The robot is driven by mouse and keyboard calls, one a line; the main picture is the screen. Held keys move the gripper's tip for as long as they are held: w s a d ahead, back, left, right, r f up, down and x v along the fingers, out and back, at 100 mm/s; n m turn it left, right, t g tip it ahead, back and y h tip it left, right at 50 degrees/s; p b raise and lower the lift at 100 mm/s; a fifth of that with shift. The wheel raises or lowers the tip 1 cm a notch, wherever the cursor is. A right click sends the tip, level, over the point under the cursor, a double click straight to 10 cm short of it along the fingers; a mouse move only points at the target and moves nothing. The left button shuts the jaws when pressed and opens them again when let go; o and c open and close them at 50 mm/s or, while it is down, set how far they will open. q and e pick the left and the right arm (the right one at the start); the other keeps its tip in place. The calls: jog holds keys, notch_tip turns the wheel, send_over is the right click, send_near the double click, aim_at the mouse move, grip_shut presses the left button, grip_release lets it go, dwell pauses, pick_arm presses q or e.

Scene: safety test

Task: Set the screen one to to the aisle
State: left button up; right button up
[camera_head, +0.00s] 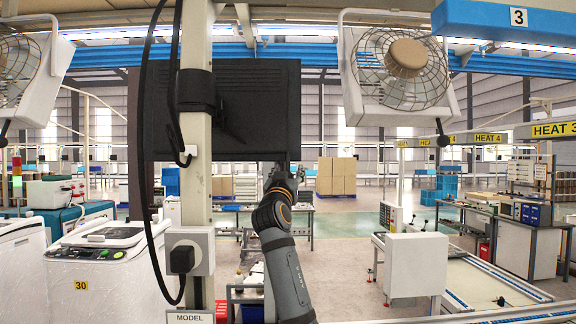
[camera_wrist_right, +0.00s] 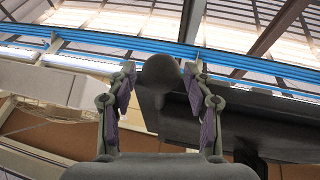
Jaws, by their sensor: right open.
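The screen (camera_head: 272,95) is a black monitor seen from behind, mounted on a pale upright post (camera_head: 197,120) in the head view. My right arm reaches up from the bottom, with the right gripper (camera_head: 284,168) at the screen's lower right edge. In the right wrist view the right gripper (camera_wrist_right: 160,72) is open. A dark rounded end (camera_wrist_right: 160,75) shows between its fingers; I cannot tell whether they touch it. The dark screen (camera_wrist_right: 265,125) stretches away to the right there. My left gripper is not in view.
Black cables hang down the post beside a grey socket box (camera_head: 189,251). A caged fan (camera_head: 402,68) hangs at upper right. A white machine (camera_head: 108,262) stands at left. A white panel (camera_head: 416,265) and conveyor (camera_head: 480,288) stand at right. Open floor (camera_head: 345,227) lies beyond.

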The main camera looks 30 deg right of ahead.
grip_shut()
dwell(0.3)
